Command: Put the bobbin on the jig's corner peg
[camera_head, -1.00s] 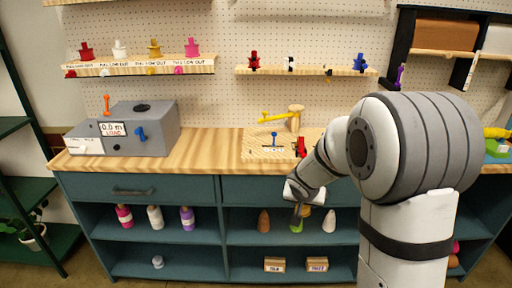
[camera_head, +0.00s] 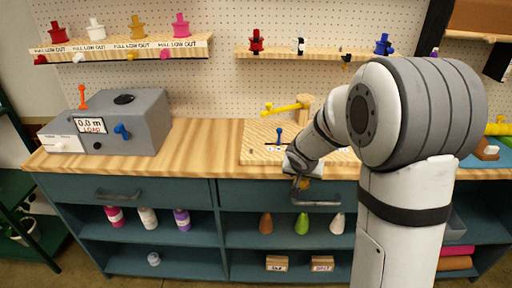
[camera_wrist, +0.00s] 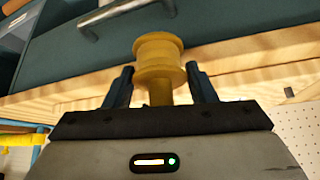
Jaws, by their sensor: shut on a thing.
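The bobbin (camera_wrist: 158,50) is a gold-yellow flanged spool, seen large in the wrist view; a small part of it (camera_head: 304,184) shows in the head view. My gripper (camera_wrist: 160,88) is shut on its narrower lower part. In the head view my gripper (camera_head: 299,180) is at the counter's front edge, in front of the upper drawer. The jig (camera_head: 252,155) appears to be the pale wooden board on the counter behind it. It has a blue peg (camera_head: 279,134) and a yellow arm (camera_head: 281,108) on a wooden post. My arm covers its right part, and I cannot tell which peg is the corner one.
A grey box (camera_head: 140,115) with a load display stands on the counter's left. Drawer handles (camera_head: 118,196) stick out in front. The counter (camera_head: 200,145) between box and jig is clear.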

